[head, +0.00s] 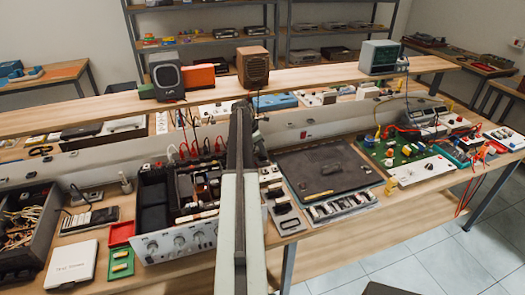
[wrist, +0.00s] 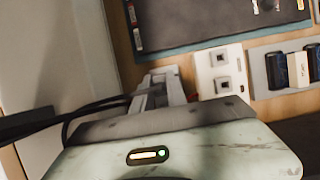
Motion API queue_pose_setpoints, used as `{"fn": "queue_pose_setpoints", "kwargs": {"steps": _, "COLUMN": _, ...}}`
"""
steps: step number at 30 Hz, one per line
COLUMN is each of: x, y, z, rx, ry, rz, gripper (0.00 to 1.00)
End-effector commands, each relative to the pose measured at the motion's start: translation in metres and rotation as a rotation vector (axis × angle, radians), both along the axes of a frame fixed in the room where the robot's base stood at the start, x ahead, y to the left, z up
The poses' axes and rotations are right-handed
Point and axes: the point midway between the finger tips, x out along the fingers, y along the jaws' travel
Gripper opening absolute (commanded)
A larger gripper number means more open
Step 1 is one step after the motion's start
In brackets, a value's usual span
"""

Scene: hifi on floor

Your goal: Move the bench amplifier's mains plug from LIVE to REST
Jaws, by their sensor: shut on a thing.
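My gripper (wrist: 163,88) shows in the wrist view as pale grey fingers beyond my wrist housing. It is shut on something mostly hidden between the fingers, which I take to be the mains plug. Dark cables run from beside it to the left edge. A white plate with two square sockets (wrist: 220,72) lies just right of the fingers; I cannot read any LIVE or REST label. In the head view, the amplifier (head: 178,240), an open chassis with front knobs, stands left of my arm. My arm hides the gripper and plug there.
A grey tray with dark blue and white pieces (wrist: 283,72) lies right of the sockets. A dark mat (head: 325,168) covers the bench right of my arm. A green circuit board (head: 408,150) and a meter (head: 415,112) stand further right. A raised shelf (head: 300,78) runs behind.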

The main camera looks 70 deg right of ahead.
Motion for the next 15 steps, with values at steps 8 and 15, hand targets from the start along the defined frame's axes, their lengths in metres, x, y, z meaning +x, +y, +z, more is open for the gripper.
{"fn": "queue_pose_setpoints", "kwargs": {"steps": 8, "x": 0.0002, "y": 0.0, "z": -0.004, "rx": 0.0, "ry": 0.0, "rz": 0.0, "gripper": 0.0}}
{"fn": "queue_pose_setpoints", "kwargs": {"steps": 15, "x": 0.0003, "y": 0.0001, "z": -0.0069, "rx": 0.0, "ry": 0.0, "rz": 0.0, "gripper": 0.0}}
